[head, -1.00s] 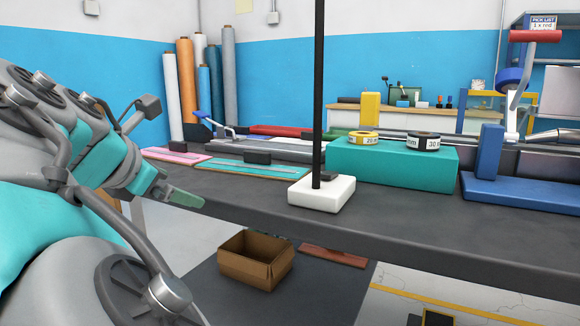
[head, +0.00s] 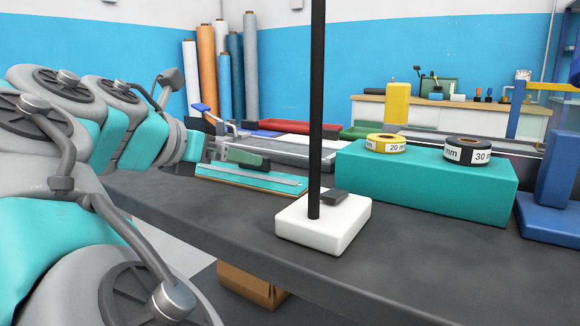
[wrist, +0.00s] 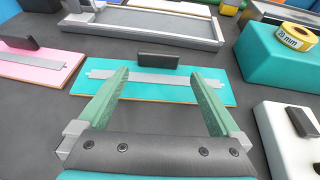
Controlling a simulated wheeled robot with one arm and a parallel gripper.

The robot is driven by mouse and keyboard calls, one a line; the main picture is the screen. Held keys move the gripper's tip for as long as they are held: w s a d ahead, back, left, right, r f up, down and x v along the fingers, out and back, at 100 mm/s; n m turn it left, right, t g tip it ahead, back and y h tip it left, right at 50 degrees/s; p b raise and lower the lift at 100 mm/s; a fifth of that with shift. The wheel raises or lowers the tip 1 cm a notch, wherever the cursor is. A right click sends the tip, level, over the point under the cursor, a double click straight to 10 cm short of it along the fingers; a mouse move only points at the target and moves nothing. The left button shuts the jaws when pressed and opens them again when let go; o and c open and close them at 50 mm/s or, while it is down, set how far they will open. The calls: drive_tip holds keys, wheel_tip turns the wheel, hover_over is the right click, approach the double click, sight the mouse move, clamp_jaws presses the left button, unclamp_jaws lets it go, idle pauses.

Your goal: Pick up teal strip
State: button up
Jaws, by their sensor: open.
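A flat teal strip (wrist: 183,95) lies on the table in the wrist view, with a grey bar (wrist: 155,78) along it and a dark block (wrist: 158,61) at its far edge. In the head view the teal strip (head: 255,179) is partly hidden behind my gripper (head: 243,157). In the wrist view my gripper (wrist: 162,74) is open, its two green fingers spread apart over the teal strip. Nothing is between the fingers. I cannot tell how high the fingertips are above it.
A pink strip (wrist: 22,67) lies to the left. A teal block (head: 425,185) carrying tape rolls (head: 467,151) stands to the right. A white base (head: 322,227) with a tall black pole (head: 316,100) stands at the table's front. A grey tray (wrist: 145,24) lies behind the strip.

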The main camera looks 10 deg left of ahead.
sight(244, 169)
drive_tip(key=x, duration=0.4)
drive_tip(key=b+x, duration=0.1)
drive_tip(key=x, duration=0.3)
drive_tip(key=shift+w+r+b, duration=0.15)
drive_tip(key=shift+w+b, duration=0.15)
drive_tip(key=shift+w, duration=0.1)
drive_tip(key=shift+a, duration=0.1)
drive_tip(key=c, duration=1.2)
drive_tip(key=shift+o, duration=0.2)
